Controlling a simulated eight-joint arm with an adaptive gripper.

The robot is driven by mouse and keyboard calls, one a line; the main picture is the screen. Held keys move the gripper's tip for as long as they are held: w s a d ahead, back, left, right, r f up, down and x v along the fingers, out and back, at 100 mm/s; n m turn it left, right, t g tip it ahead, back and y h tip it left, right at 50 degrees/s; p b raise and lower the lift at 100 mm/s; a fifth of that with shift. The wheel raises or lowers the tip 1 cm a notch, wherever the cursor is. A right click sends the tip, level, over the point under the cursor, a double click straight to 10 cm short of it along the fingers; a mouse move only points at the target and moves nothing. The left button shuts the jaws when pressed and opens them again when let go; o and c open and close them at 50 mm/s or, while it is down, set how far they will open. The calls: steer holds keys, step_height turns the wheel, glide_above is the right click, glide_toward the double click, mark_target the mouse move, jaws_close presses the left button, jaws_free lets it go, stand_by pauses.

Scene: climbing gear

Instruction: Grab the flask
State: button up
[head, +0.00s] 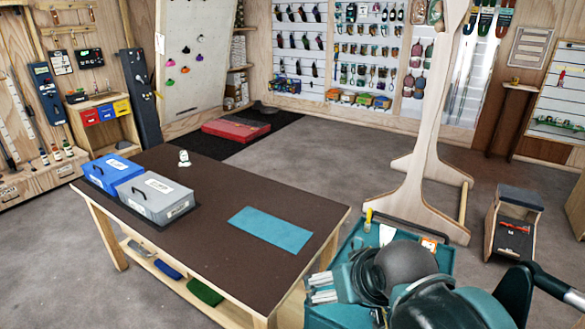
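A small whitish object with dark markings (184,158) stands on the dark table top, near its far edge and right of the blue box. It may be the flask, but it is too small to be sure. No other flask is clear to me. My gripper (321,288) is at the lower right, beyond the table's right front edge and pointing left. Its two light grey fingers look apart, with nothing seen between them. It is well away from the small whitish object.
A blue box (112,170) and a grey box (156,199) stand at the table's left. A teal mat (270,230) lies at its right. A teal tub (440,262) and a tall wooden stand (425,170) are to the right. The middle of the table top (222,180) is clear.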

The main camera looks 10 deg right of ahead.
steer(key=c, duration=0.6)
steer(key=shift+o, duration=0.2)
steer(key=shift+r, duration=2.55)
steer(key=d+n+g+p, duration=0.65)
steer(key=d+n, duration=1.35)
steer(key=d, duration=0.7)
steer(key=shift+g, duration=0.35)
steer(key=f, duration=1.6)
steer(key=shift+w+a+f+b, duration=0.15)
steer(key=shift+a+f+b, duration=0.15)
steer(key=shift+f+b, duration=0.1)
steer(key=shift+r, duration=0.1)
steer(key=shift+f, duration=1.3)
